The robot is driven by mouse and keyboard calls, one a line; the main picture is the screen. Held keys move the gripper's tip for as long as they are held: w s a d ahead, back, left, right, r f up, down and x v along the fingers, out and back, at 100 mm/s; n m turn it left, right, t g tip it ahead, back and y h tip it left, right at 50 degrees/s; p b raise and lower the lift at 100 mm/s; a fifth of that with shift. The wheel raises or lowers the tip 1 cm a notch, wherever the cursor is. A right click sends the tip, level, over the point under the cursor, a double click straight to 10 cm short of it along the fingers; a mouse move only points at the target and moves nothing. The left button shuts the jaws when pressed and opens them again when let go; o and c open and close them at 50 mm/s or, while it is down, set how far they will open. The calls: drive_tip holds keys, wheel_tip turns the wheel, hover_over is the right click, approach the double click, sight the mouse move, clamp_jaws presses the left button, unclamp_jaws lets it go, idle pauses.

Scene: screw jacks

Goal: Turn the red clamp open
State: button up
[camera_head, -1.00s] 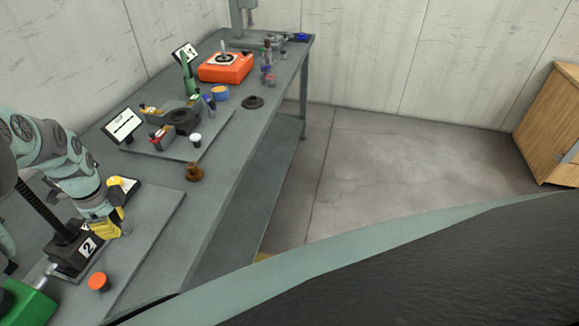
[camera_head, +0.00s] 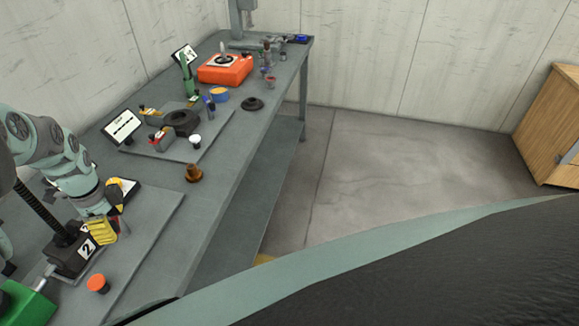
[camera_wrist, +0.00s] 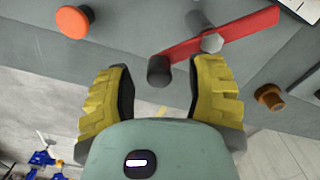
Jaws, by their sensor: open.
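The red clamp (camera_wrist: 232,31) is a flat red bar in the wrist view, running from upper right down toward the middle. A grey hex bolt (camera_wrist: 211,43) sits on it, and a dark cylindrical knob (camera_wrist: 159,71) stands at its lower left end. My gripper (camera_wrist: 161,76) is open, with one yellow finger on each side of the knob. The knob lies between the fingertips; I cannot tell whether either touches it. In the head view my gripper (camera_head: 103,230) is over the near board, beside the block marked 2, and mostly hides the clamp.
An orange-topped knob (camera_head: 98,284) stands on the near board. The block marked 2 (camera_head: 72,258) and a green object (camera_head: 25,304) are close by. Bare bench lies right of the board.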

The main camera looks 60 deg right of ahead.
drive_tip(key=r, duration=0.4)
drive_tip(key=shift+a+r, duration=0.2)
drive_tip(key=shift+s+d+r, duration=0.1)
drive_tip(key=shift+d+r, duration=0.05)
drive_tip(key=shift+r, duration=1)
